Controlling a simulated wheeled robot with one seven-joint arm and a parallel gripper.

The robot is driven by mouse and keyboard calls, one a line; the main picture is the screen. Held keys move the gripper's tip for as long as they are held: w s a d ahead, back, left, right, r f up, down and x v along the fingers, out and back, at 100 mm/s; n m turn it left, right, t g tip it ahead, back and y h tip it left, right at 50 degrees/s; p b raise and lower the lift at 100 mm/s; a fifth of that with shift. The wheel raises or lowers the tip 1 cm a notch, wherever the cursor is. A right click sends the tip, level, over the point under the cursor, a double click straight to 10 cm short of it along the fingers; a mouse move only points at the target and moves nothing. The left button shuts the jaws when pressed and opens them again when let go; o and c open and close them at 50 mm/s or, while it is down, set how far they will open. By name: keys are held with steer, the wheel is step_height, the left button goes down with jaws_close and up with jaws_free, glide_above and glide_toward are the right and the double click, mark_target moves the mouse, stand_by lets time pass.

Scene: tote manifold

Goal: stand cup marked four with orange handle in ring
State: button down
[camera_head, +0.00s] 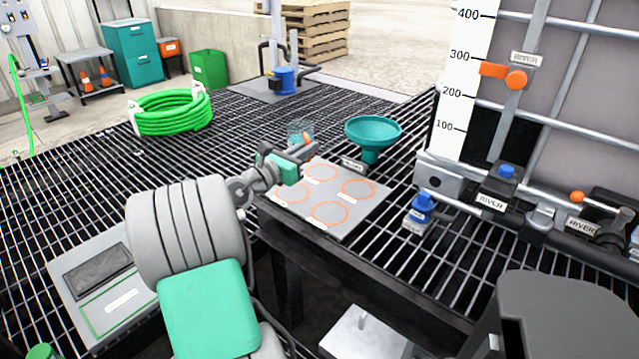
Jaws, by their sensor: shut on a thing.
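A clear, bluish cup (297,128) stands out just beyond my gripper, at the back left edge of the grey plate. A small orange part, which looks like its handle (307,138), shows beside the fingertips. My gripper (311,149) is shut at that handle; the fingers partly hide the contact. Any number on the cup is too small to read. The grey plate (347,226) lies on the grating with several orange rings, all seen empty; the near ring (331,224) is clear. Small labels by the rings are unreadable. Whether the cup touches the plate I cannot tell.
A teal funnel (372,131) stands behind the plate, right of the cup. A blue-topped valve (420,212) stands right of the plate, near the caged tote (590,120) with its orange-handled valves. A coiled green hose (170,112) lies at the back left.

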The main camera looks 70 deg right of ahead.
steer(key=s+d+m+g+y+b, duration=0.2)
steer(key=s+d+m+g, duration=0.1)
steer(key=s, duration=0.9)
steer(key=shift+g, duration=0.3)
steer(key=w+d+f+b, duration=0.1)
steer(key=w+d+f, duration=0.2)
steer(key=w+d+f+b, duration=0.1)
steer(key=w+d+f, duration=0.2)
steer(key=w, duration=0.1)
steer(key=w+d+f+b, duration=0.1)
steer(key=w+d+f, duration=0.2)
steer(key=f, duration=0.1)
steer(key=shift+w, duration=0.25)
steer(key=shift+w+f+b, duration=0.15)
steer(key=shift+f+b, duration=0.3)
steer(key=shift+f, duration=1.25)
steer(key=shift+d+f, duration=0.1)
steer(key=c, duration=1.5)
jaws_free()
steer(key=shift+f, duration=0.1)
